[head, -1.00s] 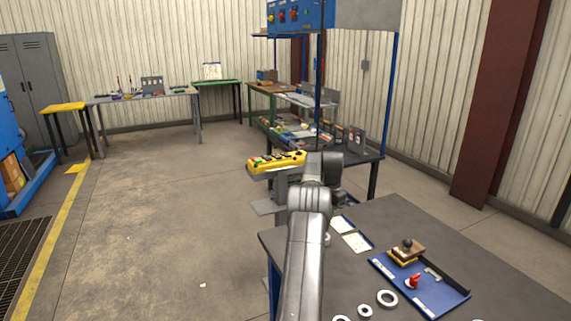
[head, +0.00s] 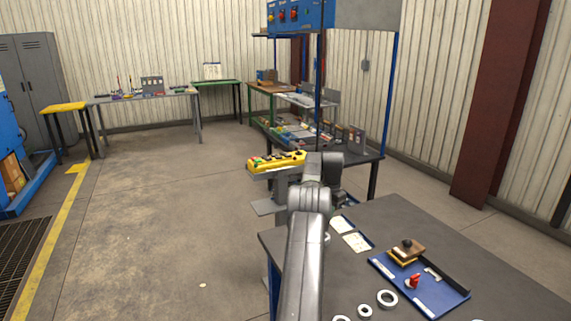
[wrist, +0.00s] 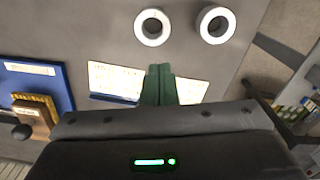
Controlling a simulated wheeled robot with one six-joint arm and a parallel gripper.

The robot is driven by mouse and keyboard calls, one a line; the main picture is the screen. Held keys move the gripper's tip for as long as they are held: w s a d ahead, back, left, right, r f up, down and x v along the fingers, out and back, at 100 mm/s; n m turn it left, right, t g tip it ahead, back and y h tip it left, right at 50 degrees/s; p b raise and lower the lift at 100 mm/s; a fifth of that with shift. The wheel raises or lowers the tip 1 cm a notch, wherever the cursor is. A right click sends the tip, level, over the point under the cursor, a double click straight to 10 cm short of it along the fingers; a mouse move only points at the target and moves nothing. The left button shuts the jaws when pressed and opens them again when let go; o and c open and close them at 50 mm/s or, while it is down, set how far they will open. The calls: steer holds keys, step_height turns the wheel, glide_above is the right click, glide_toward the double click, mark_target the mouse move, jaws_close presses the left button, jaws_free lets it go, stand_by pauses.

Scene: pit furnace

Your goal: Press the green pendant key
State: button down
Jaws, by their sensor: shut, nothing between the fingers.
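The yellow pendant (head: 277,161) lies on a grey support left of my arm in the head view. It has small coloured and dark keys along its top; the green key is too small there to make out surely. The pendant is not in the wrist view. My gripper (wrist: 158,70) shows in the wrist view with its green fingers together, shut and empty. It is over the dark bench top, apart from the things lying there. In the head view my arm hides the gripper.
The dark bench (head: 390,225) carries a blue tray (head: 455,300), white cards (wrist: 113,80) and several pale rings (wrist: 153,27). A second bench (head: 362,152) with parts stands behind the pendant. Open floor (head: 150,230) lies to the left.

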steer(key=s+d+r+t+y+b, duration=0.1)
steer(key=s+d+r+t+b, duration=0.4)
steer(key=s+d+r+b, duration=0.4)
steer(key=s+r+t+h+b, duration=0.1)
steer(key=s+r+t, duration=0.1)
steer(key=s, duration=0.7)
steer(key=s+r+t+b, duration=0.2)
steer(key=s+r, duration=0.1)
steer(key=s, duration=0.7)
steer(key=shift+s+d+h, duration=0.2)
steer(key=shift+s+h, duration=0.1)
steer(key=shift+h, duration=0.1)
steer(key=shift+w, duration=0.15)
